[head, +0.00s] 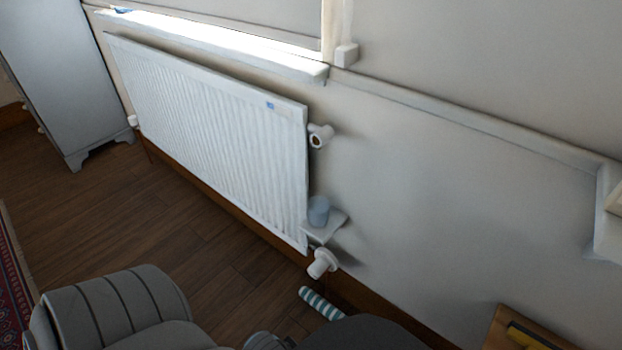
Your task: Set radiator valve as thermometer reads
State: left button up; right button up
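The white ribbed radiator (210,135) hangs on the wall under the window. A white radiator valve (321,263) sticks out at its lower right corner. Another white fitting (319,136) with a dark round opening is at its upper right corner. A small blue mark (270,105) is near the radiator's top right. I cannot make out a thermometer or any reading, nor the setting on the valve.
A small white shelf (338,222) with a blue-grey cup (318,211) juts out just above the valve. A striped roll (321,303) lies below the valve. A wooden surface (500,328) is at the lower right. Wood floor (190,228) is clear before the radiator.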

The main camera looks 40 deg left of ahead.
aim_at(317, 268)
jog(key=z, duration=0.2)
jog(key=k, duration=0.25)
jog(key=u, duration=0.85)
jog(key=i, duration=0.85)
jog(key=z, duration=0.6)
